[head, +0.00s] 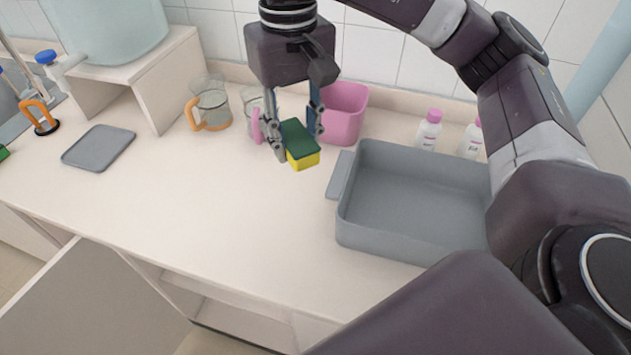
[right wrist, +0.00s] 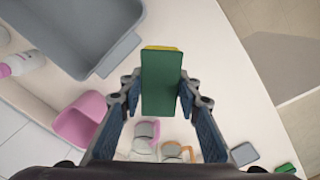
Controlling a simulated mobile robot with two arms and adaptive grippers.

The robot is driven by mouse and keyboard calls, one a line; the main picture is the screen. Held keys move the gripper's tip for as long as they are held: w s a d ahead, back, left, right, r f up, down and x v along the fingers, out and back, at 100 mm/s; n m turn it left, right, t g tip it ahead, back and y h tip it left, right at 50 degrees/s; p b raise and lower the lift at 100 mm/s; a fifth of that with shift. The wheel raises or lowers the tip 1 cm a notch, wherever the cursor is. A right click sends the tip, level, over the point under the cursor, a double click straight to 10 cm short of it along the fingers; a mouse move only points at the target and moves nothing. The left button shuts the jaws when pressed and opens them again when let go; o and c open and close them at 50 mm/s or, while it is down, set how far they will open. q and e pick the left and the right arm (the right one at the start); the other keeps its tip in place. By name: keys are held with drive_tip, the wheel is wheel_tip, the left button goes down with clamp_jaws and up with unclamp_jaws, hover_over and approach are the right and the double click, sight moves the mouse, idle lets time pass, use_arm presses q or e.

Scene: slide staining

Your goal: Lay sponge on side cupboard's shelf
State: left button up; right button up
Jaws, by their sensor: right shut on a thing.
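The sponge (head: 302,158) is yellow with a dark green scouring side. My right gripper (head: 292,132) is shut on it and holds it above the countertop, left of the grey basin. In the right wrist view the green side of the sponge (right wrist: 162,84) faces the camera between the two fingers (right wrist: 160,92). The side cupboard (head: 225,310) is below the counter at the lower left, with its door (head: 95,305) swung open. Part of its inside shows; the shelf itself is not clear from this angle. My left gripper is out of view.
A grey basin (head: 352,232) stands on the counter at right. A pink bin (head: 345,115), glass jugs (head: 211,105) and white bottles (head: 429,130) stand at the back. A grey tray (head: 99,147) lies at left. The front middle of the counter is clear.

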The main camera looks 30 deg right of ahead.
wheel_tip(320, 180, down, 4)
drive_tip(key=shift+f, duration=0.1)
hover_over(302, 217)
wheel_tip(302, 217, down, 9)
drive_tip(key=shift+f+p, duration=0.2)
drive_tip(key=shift+p, duration=0.15)
drive_tip(key=shift+f, duration=0.3)
wheel_tip(302, 217, down, 3)
drive_tip(key=shift+f+p, duration=0.2)
drive_tip(key=shift+p, duration=0.15)
drive_tip(key=shift+f, duration=0.35)
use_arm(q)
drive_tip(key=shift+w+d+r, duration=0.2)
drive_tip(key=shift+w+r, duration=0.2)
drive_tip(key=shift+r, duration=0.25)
use_arm(e)
drive_tip(key=shift+f+b, duration=0.2)
drive_tip(key=shift+b, duration=0.15)
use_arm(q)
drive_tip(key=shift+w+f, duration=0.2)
use_arm(e)
drive_tip(key=o, duration=1.1)
drive_tip(key=shift+r, duration=0.1)
